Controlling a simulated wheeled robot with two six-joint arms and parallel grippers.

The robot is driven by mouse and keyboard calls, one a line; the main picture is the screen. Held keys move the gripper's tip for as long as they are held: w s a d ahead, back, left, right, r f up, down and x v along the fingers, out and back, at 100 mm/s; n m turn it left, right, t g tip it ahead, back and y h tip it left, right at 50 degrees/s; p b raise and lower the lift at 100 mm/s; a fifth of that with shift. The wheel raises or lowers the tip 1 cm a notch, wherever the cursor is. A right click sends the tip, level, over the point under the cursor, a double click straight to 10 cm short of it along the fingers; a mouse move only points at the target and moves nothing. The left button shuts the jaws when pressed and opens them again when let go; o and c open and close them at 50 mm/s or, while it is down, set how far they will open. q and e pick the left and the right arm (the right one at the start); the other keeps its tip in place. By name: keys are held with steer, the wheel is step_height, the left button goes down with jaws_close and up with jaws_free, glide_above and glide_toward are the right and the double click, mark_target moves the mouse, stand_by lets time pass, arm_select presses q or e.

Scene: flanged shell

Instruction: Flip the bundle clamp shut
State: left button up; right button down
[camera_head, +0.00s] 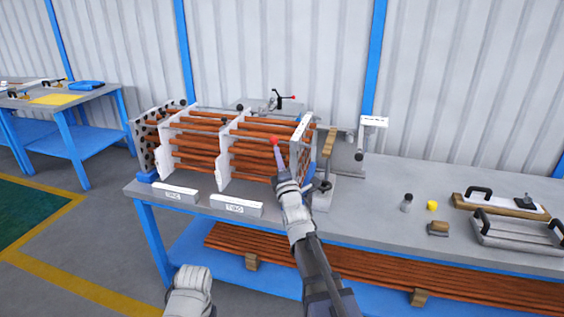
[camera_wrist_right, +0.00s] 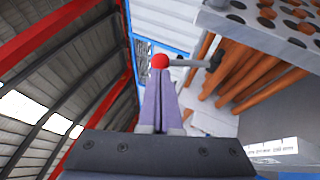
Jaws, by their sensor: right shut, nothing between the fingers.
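A red ball knob (camera_head: 275,141) is at the tips of my right gripper (camera_head: 279,160), in front of the bundle of copper-coloured tubes (camera_head: 262,158). In the right wrist view the red knob (camera_wrist_right: 160,61) sits just beyond the closed fingertips (camera_wrist_right: 160,80), on a grey lever (camera_wrist_right: 190,63) that runs right to a dark end. Whether fingers and knob touch cannot be told. My right gripper is shut and empty. Another handle with a red tip (camera_head: 293,97) stands behind the bundle; which handle belongs to the bundle clamp is unclear.
White plates (camera_head: 226,160) and a perforated end plate (camera_wrist_right: 270,30) hold the tubes. A post stand (camera_head: 326,165) is right of my gripper. A yellow item (camera_head: 432,205) and handled trays (camera_head: 518,232) lie farther right.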

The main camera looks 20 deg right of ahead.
steer(key=shift+x, duration=1.05)
steer(key=shift+w+d+r+p, duration=0.1)
steer(key=shift+r+p, duration=0.2)
steer(key=shift+p, duration=0.5)
steer(key=w+d+r+m+g+p, duration=0.1)
steer(key=w+d+m+g+p, duration=0.1)
steer(key=p, duration=0.8)
steer(key=w+d+r+m+g+y+p, duration=0.1)
steer(key=w+d+m+g+p, duration=0.2)
steer(key=p, duration=0.7)
steer(key=w+g, duration=0.2)
steer(key=g, duration=0.2)
steer(key=shift+w+r+g, duration=0.3)
steer(key=shift+r, duration=0.1)
steer(key=shift+w+d, duration=0.15)
steer(key=shift+d, duration=0.05)
steer(key=shift+r, duration=0.15)
